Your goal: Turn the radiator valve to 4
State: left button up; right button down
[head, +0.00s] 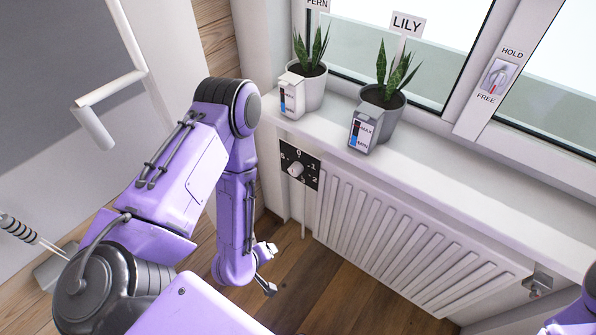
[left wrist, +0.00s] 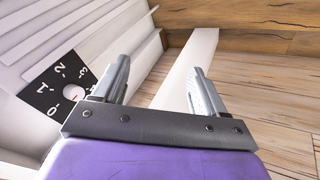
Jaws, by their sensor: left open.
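The radiator valve is a white knob (head: 296,169) on a black dial plate (head: 311,180) with white numbers, at the left end of the white radiator (head: 400,235). In the left wrist view the knob (left wrist: 73,93) and plate (left wrist: 45,101) lie left of the fingers; a small red mark shows on the knob. My left gripper (head: 268,268) is open and empty, below and left of the valve, apart from it. My right gripper is out of view.
The white windowsill (head: 450,150) juts out above the valve and radiator. It holds two potted plants, labelled FERN (head: 313,85) and LILY (head: 382,105), with small gauge boxes. A window latch (head: 496,78) reads HOLD and FREE. Wooden floor (head: 350,300) is clear below.

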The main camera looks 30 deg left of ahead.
pick_arm(q)
jog(key=w+f+n+t+h+b, duration=0.1)
jog(key=w+f+n+t+b, duration=0.25)
jog(key=w+n, duration=0.3)
jog(key=n+t+b, duration=0.9)
jog(key=n+b, duration=0.1)
jog(key=n, duration=0.4)
send_near(293, 173)
jog(key=shift+h, duration=0.4)
jog(key=w, duration=0.9)
jog(key=shift+r+b, duration=0.15)
jog(key=shift+b, duration=0.15)
jog(key=shift+a, duration=0.1)
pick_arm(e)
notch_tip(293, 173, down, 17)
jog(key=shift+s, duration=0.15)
pick_arm(q)
jog(key=shift+c, duration=0.3)
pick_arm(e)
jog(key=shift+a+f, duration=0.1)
pick_arm(q)
jog(key=c, duration=1)
